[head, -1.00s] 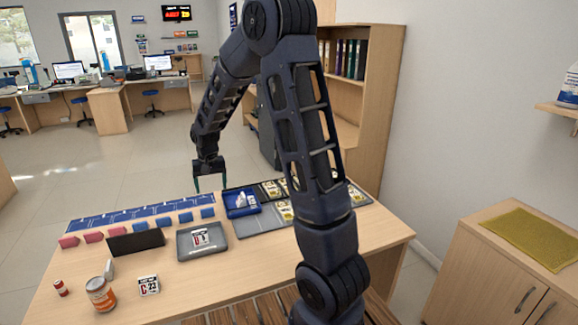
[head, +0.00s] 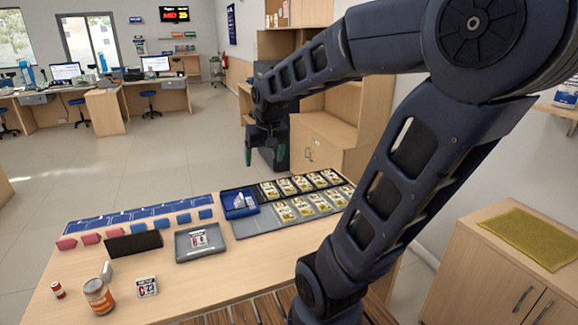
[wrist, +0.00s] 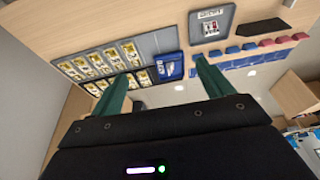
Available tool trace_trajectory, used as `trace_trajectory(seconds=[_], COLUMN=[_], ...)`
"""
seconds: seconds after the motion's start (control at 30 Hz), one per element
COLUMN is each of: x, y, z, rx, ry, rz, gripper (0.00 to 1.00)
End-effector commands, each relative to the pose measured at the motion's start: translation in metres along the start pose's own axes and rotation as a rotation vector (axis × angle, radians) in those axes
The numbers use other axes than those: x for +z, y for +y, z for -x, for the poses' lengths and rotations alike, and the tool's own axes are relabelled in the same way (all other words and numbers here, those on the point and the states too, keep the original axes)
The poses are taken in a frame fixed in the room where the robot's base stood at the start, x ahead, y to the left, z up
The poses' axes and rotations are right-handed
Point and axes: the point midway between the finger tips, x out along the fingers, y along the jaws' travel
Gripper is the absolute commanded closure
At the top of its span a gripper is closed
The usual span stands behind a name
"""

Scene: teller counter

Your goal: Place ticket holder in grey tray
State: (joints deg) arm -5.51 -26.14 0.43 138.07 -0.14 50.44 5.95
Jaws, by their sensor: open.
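The grey tray (head: 184,255) lies near the middle of the wooden counter with a printed ticket card (head: 199,240) in it. It also shows at the top of the wrist view (wrist: 225,32). A second ticket card (head: 147,287) lies on the bare wood at front left. A dark, low block (head: 134,243) stands left of the tray; I cannot tell whether it or a card is the ticket holder. My gripper (head: 249,151) is open and empty, raised beyond the counter's far edge, away from the tray. Its two green fingers show apart in the wrist view (wrist: 160,86).
A blue tray (head: 240,212) with white items stands behind the grey tray. Dark and grey boards (head: 245,230) with several yellow cards lie right. Pink and blue blocks line the left. A can (head: 99,295) and a small red bottle (head: 58,290) stand front left.

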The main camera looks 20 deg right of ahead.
Motion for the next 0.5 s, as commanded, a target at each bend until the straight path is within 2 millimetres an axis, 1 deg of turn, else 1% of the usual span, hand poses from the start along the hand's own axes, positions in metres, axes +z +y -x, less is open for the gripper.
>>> trace_trajectory(seconds=[0.03, 0.1, 0.3, 0.4, 0.5], x=[0.011, 0.027, 0.067, 0.081, 0.091], y=[0.006, 0.012, 0.027, 0.031, 0.033], z=[0.008, 0.017, 0.034, 0.038, 0.04], rx=[0.003, 0.006, 0.018, 0.023, 0.026], ry=[0.015, 0.031, 0.071, 0.084, 0.091], rz=[-0.003, -0.001, 0.001, 0.003, 0.004], gripper=[0.2, 0.2, 0.2, 0.2, 0.2])
